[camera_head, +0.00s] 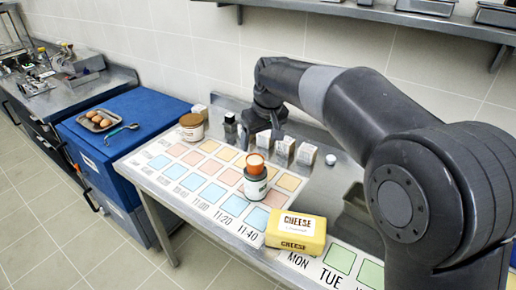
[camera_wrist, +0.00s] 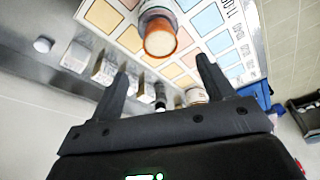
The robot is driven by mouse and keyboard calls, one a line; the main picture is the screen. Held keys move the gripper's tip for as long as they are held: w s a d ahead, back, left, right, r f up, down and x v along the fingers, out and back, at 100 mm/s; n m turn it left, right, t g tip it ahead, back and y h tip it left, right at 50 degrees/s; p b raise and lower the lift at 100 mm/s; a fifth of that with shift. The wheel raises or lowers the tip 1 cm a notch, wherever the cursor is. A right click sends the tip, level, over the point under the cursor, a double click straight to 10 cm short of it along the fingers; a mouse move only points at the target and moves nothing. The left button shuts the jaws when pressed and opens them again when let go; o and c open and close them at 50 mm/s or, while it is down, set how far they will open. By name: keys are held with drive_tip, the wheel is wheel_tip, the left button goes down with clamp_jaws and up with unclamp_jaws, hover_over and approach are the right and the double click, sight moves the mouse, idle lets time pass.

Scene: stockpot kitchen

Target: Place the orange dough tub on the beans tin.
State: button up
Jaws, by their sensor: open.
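The orange dough tub (camera_head: 255,163) sits on top of a dark tin with a pale label (camera_head: 256,187), which stands upright on the printed calendar board. The tin's label is too small to read, so I cannot be sure that it is the beans tin. In the wrist view the orange tub (camera_wrist: 160,40) shows beyond the fingertips, with part of the tin (camera_wrist: 157,8) behind it. My gripper (camera_wrist: 163,68) is open and empty, its fingers apart from the tub. In the head view my gripper (camera_head: 262,122) is behind the tub, partly hard to make out.
A yellow cheese block (camera_head: 296,231) stands in front, right of the tin. A brown-lidded jar (camera_head: 192,127), a dark bottle (camera_head: 230,129) and several small white cartons (camera_head: 284,150) stand along the back. A blue chest (camera_head: 125,135) holds an egg tray (camera_head: 97,120).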

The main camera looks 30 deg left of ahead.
drive_tip(key=shift+d+r, duration=0.1)
drive_tip(key=shift+r, duration=0.3)
drive_tip(key=s+d+r+m+t, duration=0.1)
drive_tip(key=d+r+m, duration=0.2)
drive_tip(key=d, duration=1.2)
drive_tip(key=d+r+m+t, duration=0.1)
drive_tip(key=d+r+m, duration=0.25)
drive_tip(key=d, duration=1.15)
drive_tip(key=s+d+f+m+t+h, duration=0.1)
drive_tip(key=s+d+f+m, duration=0.2)
drive_tip(key=s+d, duration=0.5)
drive_tip(key=s+d+f+m+t+h, duration=0.1)
drive_tip(key=s+d+f+m, duration=0.2)
drive_tip(key=s+d, duration=0.5)
drive_tip(key=d, duration=0.4)
drive_tip(key=shift+s+d+f+h, duration=0.15)
drive_tip(key=shift+s+f+h, duration=0.05)
drive_tip(key=shift+f+h, duration=0.2)
drive_tip(key=shift+o, duration=0.4)
